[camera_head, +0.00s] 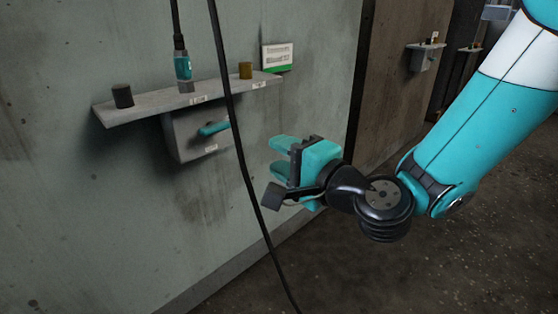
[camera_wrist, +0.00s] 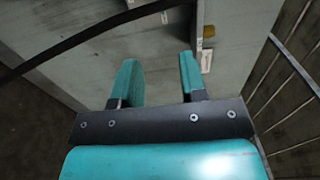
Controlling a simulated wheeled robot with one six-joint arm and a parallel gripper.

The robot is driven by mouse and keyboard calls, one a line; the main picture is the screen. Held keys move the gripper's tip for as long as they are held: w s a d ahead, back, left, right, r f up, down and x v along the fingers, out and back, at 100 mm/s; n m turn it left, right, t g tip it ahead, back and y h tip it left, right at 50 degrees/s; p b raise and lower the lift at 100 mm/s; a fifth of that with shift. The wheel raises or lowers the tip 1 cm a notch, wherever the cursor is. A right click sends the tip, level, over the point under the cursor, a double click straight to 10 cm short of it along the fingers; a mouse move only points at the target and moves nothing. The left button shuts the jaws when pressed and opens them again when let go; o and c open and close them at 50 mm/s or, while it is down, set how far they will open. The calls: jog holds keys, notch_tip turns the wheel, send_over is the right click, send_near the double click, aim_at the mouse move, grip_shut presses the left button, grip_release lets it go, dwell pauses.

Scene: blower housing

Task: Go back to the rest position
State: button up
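My gripper (camera_head: 276,158) is in the middle of the head view, in front of the grey wall and to the right of a small wall box. In the wrist view its two teal fingers (camera_wrist: 158,80) stand apart with nothing between them. The wall box (camera_head: 192,143) has a teal handle (camera_head: 213,128) on its front and sits under a grey shelf (camera_head: 150,106). The gripper is apart from the box and shelf.
The shelf holds a black cylinder (camera_head: 122,96), a teal plug on a cable (camera_head: 183,67) and a brass cylinder (camera_head: 245,70). A black cable (camera_head: 235,130) hangs left of my gripper. A green-edged sign (camera_head: 277,56) is on the wall. Dark floor lies at right.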

jog(key=shift+s+a, duration=0.2)
jog(key=s+d+r+n+g+p, duration=0.1)
jog(key=s+r+n+g+p, duration=0.3)
jog(key=s+n+g, duration=0.6)
jog(key=s+d+r+n+g+h+p, duration=0.3)
jog(key=s+d+n+h, duration=0.45)
jog(key=d, duration=0.65)
notch_tip(320, 180, up, 36)
jog(key=s+m+p, duration=0.1)
jog(key=s+p, duration=0.1)
jog(key=p, duration=3.6)
jog(key=shift+s+r+h, duration=0.2)
jog(key=shift+s+h, duration=0.15)
jog(key=shift+h, duration=0.1)
